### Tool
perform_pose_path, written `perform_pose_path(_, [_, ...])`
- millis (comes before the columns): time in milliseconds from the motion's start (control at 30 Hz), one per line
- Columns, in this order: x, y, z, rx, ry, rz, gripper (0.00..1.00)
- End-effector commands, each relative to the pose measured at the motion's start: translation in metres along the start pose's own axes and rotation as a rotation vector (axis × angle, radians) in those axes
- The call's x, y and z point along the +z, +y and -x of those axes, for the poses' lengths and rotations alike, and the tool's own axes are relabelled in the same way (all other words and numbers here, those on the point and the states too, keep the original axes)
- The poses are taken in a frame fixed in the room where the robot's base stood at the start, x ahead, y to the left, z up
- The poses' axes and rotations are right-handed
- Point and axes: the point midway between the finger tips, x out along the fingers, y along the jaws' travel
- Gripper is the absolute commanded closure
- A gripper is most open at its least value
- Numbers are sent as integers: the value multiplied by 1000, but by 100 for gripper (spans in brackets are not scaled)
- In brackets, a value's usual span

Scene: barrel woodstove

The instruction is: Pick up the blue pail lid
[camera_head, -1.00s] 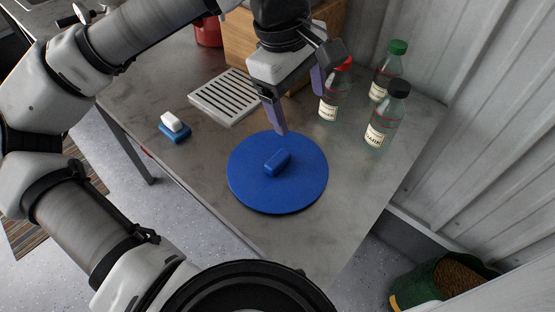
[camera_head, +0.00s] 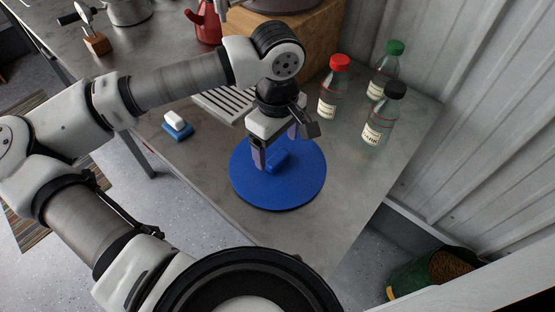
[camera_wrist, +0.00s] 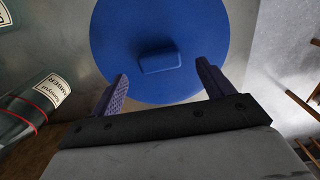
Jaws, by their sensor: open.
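The blue pail lid (camera_head: 290,192) is a flat round disc lying on the metal table, with a raised block-shaped handle (camera_head: 277,160) at its middle. My gripper (camera_head: 276,153) is open above the lid, its fingers pointing down close to the handle. In the wrist view the lid (camera_wrist: 120,62) fills the upper middle. Its handle (camera_wrist: 160,62) shows just beyond the gap between the two purple fingertips (camera_wrist: 162,70), and nothing is between them. Whether the fingertips touch the lid I cannot tell.
Bottles with a red cap (camera_head: 329,97), a green cap (camera_head: 385,72) and a black cap (camera_head: 379,125) stand right of my gripper, by the corrugated wall. A slatted tray (camera_head: 212,105) lies behind my arm. A blue and white sponge-like block (camera_head: 177,127) sits near the left table edge.

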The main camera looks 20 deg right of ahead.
Motion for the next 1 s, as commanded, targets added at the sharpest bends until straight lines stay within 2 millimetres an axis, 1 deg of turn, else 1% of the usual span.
perform_pose_path(200, [2,0,-26,-1,-4,-1,20])
perform_pose_path(300, [2,0,-31,1,-1,0,20])
perform_pose_path(467, [2,0,-31,1,0,0,20])
perform_pose_path(500, [2,0,-31,1,0,0,21])
perform_pose_path(867, [2,0,-31,1,0,0,68])
perform_pose_path(1000, [2,0,-31,1,0,0,69])
